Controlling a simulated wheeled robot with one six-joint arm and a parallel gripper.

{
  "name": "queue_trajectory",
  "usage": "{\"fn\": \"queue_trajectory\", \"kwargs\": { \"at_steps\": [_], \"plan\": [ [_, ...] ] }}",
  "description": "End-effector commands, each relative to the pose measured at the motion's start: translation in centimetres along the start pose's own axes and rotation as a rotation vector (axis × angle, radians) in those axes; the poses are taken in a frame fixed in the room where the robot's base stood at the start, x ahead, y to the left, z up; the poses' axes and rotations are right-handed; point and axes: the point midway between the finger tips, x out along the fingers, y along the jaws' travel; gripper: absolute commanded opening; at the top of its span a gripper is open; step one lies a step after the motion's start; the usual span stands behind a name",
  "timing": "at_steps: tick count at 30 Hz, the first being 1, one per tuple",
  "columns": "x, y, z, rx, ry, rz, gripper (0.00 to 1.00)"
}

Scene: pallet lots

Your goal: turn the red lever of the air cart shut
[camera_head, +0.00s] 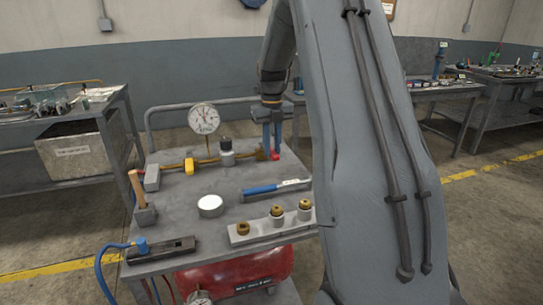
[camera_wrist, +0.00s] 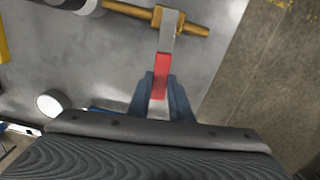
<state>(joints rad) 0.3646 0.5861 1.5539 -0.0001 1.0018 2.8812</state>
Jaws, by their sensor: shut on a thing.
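The air cart (camera_head: 170,191) has a grey top with a brass pipe running across its back part. The red lever (camera_wrist: 162,76) is on a grey metal arm that joins a brass valve (camera_wrist: 157,17) on the pipe in the wrist view. In the head view only a small red part of the lever (camera_head: 275,156) shows at the fingertips. My gripper (camera_head: 272,152) points down over the back right of the cart top. Its blue fingers (camera_wrist: 162,98) are shut on the red lever, one on each side. The lever's far end is partly hidden between the fingers.
A pressure gauge (camera_head: 204,119) stands on the pipe, left of my gripper. A yellow fitting (camera_head: 189,166), a blue-handled tool (camera_head: 262,190), a white round lid (camera_head: 210,205) and a block with brass fittings (camera_head: 272,228) are on the cart. My arm hides the cart's right side.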

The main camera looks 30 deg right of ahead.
Motion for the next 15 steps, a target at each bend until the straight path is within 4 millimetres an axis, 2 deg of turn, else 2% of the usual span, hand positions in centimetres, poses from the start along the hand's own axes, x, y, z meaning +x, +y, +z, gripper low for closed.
{"fn": "queue_trajectory", "kwargs": {
  "at_steps": [15],
  "plan": [
    [0.37, 0.65, 0.22, 0.091, -0.004, -0.001, 0.0]
  ]
}}
